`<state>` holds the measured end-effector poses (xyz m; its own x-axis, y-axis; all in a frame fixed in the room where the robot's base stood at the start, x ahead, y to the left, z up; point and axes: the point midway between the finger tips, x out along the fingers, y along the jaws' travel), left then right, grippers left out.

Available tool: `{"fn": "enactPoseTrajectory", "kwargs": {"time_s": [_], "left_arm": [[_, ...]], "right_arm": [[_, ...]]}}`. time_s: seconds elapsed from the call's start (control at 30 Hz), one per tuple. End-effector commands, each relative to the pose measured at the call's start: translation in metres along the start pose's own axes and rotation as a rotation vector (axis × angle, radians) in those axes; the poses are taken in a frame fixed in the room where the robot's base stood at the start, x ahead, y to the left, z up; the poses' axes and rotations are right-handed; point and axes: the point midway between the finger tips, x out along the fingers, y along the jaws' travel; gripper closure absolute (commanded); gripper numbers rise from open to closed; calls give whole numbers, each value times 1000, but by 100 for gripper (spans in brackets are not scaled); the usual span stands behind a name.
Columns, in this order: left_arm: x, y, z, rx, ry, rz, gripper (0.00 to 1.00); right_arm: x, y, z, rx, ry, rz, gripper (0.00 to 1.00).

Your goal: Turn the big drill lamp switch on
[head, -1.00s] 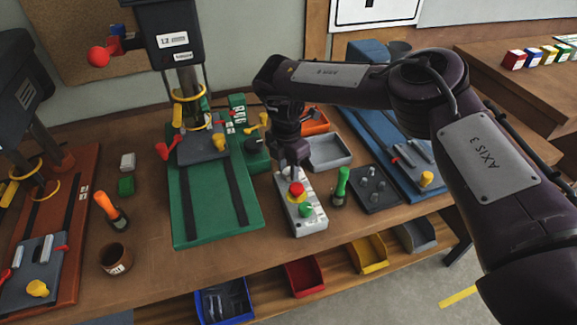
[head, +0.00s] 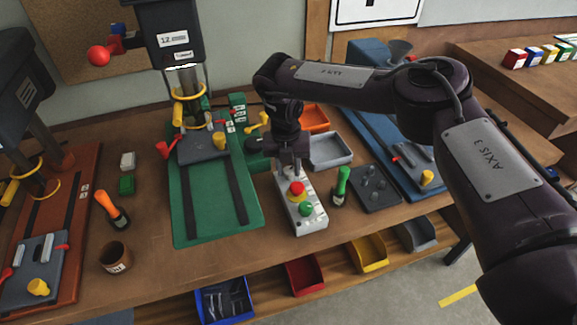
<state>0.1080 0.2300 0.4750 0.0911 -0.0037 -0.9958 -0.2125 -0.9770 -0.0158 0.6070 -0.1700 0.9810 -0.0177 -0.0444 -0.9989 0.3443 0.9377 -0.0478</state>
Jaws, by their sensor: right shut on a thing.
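The big drill (head: 175,35) has a dark head marked 12 above a green base (head: 186,215) at the back left. A grey control box (head: 309,222) stands right of that base, with a red button (head: 297,187) on a yellow collar and a green button (head: 306,208). My right gripper (head: 291,167) points down over the far end of this box. It is shut on a small part there, likely the lamp switch, which its fingers hide. A bright patch (head: 183,67) shows under the drill head. My left gripper is not in view.
A green-handled tool (head: 341,184) and a dark tray (head: 375,188) stand close right of the box. A grey bin (head: 328,150) and an orange bin (head: 314,118) lie behind. Coloured drawers (head: 304,276) hang below the front edge.

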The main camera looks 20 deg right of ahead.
Motion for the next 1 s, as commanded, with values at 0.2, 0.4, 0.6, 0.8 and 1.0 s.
{"fn": "enactPoseTrajectory", "kwargs": {"time_s": [0.2, 0.4, 0.6, 0.8, 1.0], "left_arm": [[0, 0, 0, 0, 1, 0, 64], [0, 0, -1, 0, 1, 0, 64], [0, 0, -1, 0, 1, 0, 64], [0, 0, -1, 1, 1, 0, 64], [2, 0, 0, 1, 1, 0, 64]], "right_arm": [[-1, 0, 1, -31, -3, 1, 92], [-1, 0, 1, -36, -4, 1, 92], [-1, 0, 1, -35, -4, 1, 67], [-1, 0, 0, -35, -3, 0, 61], [-5, 0, 1, -35, -4, 1, 61]]}}
